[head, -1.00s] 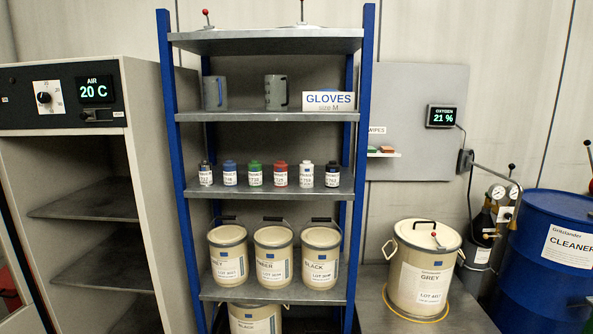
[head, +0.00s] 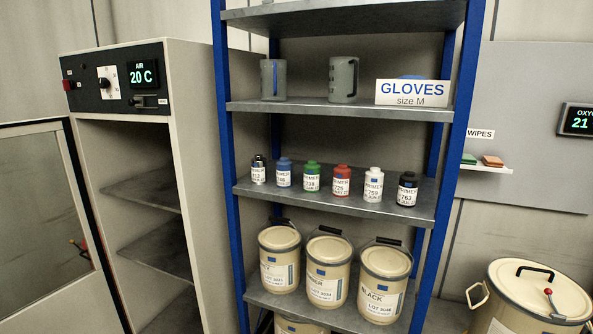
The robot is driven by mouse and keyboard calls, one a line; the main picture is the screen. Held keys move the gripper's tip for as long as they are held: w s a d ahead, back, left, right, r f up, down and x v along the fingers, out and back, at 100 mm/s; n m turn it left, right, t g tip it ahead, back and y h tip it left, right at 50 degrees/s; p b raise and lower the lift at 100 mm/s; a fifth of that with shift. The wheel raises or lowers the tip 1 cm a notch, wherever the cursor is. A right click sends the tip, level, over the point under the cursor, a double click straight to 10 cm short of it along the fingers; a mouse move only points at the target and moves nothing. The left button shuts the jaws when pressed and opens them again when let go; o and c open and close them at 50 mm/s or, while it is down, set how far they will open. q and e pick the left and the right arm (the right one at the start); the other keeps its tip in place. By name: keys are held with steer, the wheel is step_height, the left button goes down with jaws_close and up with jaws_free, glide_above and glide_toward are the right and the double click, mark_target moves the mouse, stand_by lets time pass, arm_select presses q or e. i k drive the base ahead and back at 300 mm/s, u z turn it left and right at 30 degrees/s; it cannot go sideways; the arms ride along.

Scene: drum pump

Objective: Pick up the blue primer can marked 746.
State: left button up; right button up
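The blue primer can (head: 283,172) stands upright on the middle shelf (head: 330,207) of the blue-posted rack. It is second from the left in a row of small cans, and its white label is too small to read surely. A silver can (head: 258,170) stands to its left and a green can (head: 311,177) to its right, both close by. Neither of my grippers shows in the head view.
A red can (head: 341,181), a white can (head: 373,185) and a black can (head: 407,190) continue the row. Grey mugs and a gloves box (head: 412,93) are on the shelf above. Cream buckets (head: 328,270) stand below. An open cabinet (head: 150,200) is at left.

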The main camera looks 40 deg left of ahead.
mark_target(284, 166)
steer(key=u, duration=0.3)
steer(key=i, duration=0.65)
steer(key=u, duration=0.45)
